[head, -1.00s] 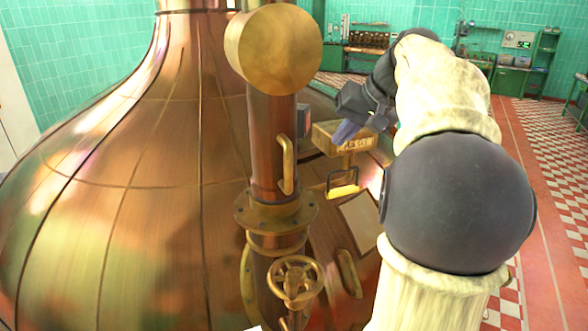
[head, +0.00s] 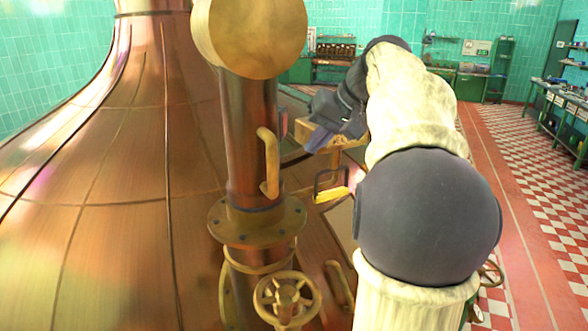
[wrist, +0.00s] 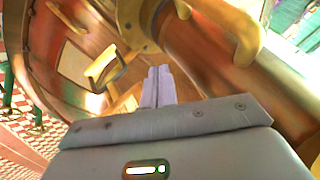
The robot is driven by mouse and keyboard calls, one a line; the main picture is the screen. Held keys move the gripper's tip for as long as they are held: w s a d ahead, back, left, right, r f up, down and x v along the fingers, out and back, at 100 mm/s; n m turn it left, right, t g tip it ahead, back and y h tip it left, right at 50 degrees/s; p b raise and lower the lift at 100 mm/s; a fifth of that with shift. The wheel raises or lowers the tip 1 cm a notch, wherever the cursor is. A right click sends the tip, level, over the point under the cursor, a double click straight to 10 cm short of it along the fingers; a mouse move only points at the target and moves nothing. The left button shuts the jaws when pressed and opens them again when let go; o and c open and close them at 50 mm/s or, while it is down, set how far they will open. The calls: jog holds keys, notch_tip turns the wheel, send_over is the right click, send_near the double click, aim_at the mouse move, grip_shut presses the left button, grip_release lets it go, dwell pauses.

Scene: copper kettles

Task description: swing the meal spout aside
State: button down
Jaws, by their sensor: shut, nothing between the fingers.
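The meal spout (head: 250,140) is an upright copper pipe with a round brass end on top, standing on a bolted brass flange (head: 255,220). A brass handle (head: 268,165) is fixed to its side. In the wrist view the spout (wrist: 200,55) runs diagonally at the right, with its handle (wrist: 238,32) near the top. My gripper (head: 317,140) is right of the spout, apart from the handle in the picture. Its grey fingers (wrist: 158,74) are together and empty. The exact gap to the handle is hard to judge.
The big copper kettle (head: 110,200) fills the left. A brass box (head: 308,131) on a post is behind my gripper, and a yellow-gripped loop (head: 331,194) is below it. A brass handwheel (head: 287,300) is in front. Checkered floor (head: 535,200) is open at right.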

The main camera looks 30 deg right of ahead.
aim_at(281, 180)
jog(key=p+x, duration=0.1)
jog(key=x, duration=0.9)
jog(key=shift+a, duration=0.1)
